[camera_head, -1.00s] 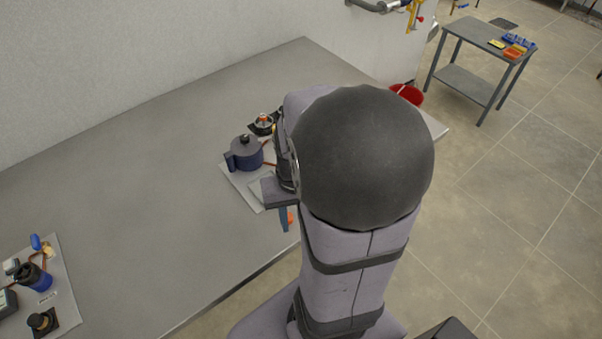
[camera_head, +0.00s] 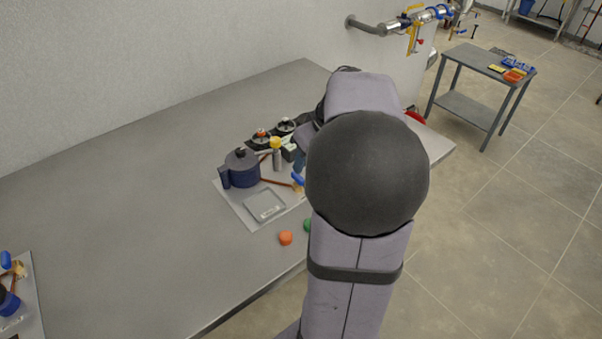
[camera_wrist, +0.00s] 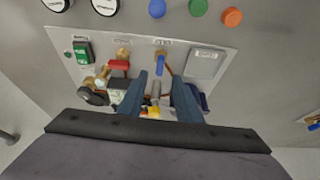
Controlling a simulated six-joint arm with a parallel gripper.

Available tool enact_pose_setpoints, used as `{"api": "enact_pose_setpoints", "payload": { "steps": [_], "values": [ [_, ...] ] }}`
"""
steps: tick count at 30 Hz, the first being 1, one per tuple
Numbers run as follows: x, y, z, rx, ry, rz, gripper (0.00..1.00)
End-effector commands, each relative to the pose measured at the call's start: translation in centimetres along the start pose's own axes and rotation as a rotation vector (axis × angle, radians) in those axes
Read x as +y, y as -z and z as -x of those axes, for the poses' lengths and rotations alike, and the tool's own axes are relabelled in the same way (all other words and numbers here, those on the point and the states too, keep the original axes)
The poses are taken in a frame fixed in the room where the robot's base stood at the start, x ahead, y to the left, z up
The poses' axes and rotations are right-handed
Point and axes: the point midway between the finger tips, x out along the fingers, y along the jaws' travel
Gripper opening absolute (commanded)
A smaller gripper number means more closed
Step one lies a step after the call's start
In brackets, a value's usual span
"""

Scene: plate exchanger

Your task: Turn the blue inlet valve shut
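The blue inlet valve (camera_wrist: 161,65) has a small blue lever on a brass body, mounted on a pale board (camera_wrist: 139,38). In the wrist view the lever points toward my gripper, roughly square to the board's upper edge. In the head view a blue lever (camera_head: 298,179) shows beside my arm. My gripper (camera_wrist: 160,80) is open, its two dark blue fingers apart with nothing clasped between them. The lever shows in the gap near the fingertips; I cannot tell whether they touch it. My arm hides most of the gripper in the head view.
A red-handled valve (camera_wrist: 118,64) and a green unit (camera_wrist: 82,52) sit to the left on the board. A blue pot-like vessel (camera_head: 240,169) and a grey tray (camera_head: 264,206) are nearby. Orange (camera_head: 286,238) and green caps (camera_head: 307,226) lie in front.

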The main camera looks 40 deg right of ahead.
Motion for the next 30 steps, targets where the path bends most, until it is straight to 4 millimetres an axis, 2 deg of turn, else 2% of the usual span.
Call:
{"api": "enact_pose_setpoints", "payload": {
  "steps": [10,22,30],
  "values": [
    [-0.1,-0.1,-0.8,-0.002,0.002,0.026,0.31],
    [-0.1,-0.1,-5.7,-0.005,0.002,0.025,0.31],
    [0.0,-0.1,-7.3,-0.002,-0.001,0.024,0.31]
  ]
}}
